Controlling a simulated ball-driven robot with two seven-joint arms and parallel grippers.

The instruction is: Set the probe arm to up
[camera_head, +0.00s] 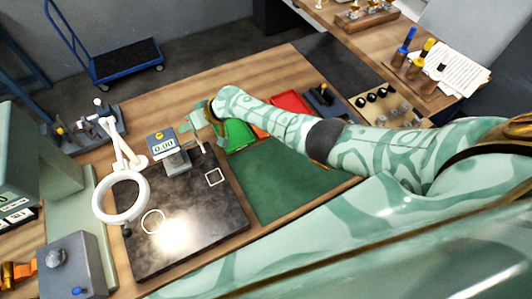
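A gauge with a blue-framed display reading 0.00 (163,145) stands at the back edge of a dark, shiny plate (190,235). A grey block is at its foot. A short dark part (201,147) shows beside it to the right, below my gripper; I cannot tell for sure whether it is the probe arm, or whether it is up or down. My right gripper (203,127) is just right of the display, over the plate's back edge. Its fingers are small and partly merge with the background, so their opening is unclear. My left gripper is out of view.
A white ring lamp (103,202) stands left of the gauge. Green (239,137) and red (288,101) bins lie behind my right arm. A green mat (280,190) is clear. A grey box (72,265) with a knob stands front left. The plate bears white square and circle outlines.

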